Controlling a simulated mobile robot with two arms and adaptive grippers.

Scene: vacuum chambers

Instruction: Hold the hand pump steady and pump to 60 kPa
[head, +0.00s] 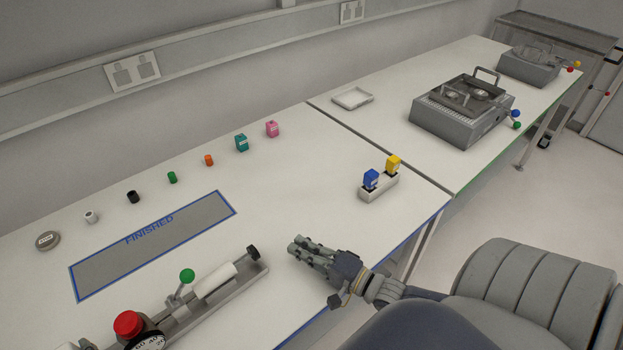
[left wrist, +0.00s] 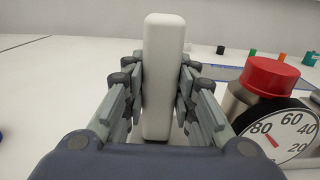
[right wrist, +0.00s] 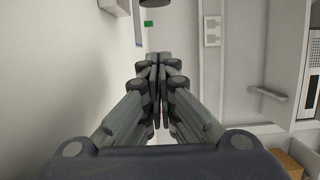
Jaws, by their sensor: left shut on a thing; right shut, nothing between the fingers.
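The hand pump lies at the lower left of the head view, with a white barrel (head: 214,281), a black end knob (head: 253,252) and a green ball lever (head: 187,275). Its red cap (head: 128,323) and round gauge (head: 150,342) are partly cut off below; both also show in the left wrist view, the gauge (left wrist: 290,128) with a red needle whose reading I cannot tell. My left gripper (left wrist: 163,95) is shut on an upright white handle (left wrist: 164,60) beside the gauge. My right gripper (head: 293,246) is shut and empty, right of the black knob and apart from it.
A blue-edged mat marked FINISHED (head: 150,243) lies behind the pump. Several small coloured caps stand beyond it. A white holder (head: 378,188) with blue and yellow blocks stands right. Grey chambers (head: 462,112) are on the far table. Bare tabletop surrounds my right gripper.

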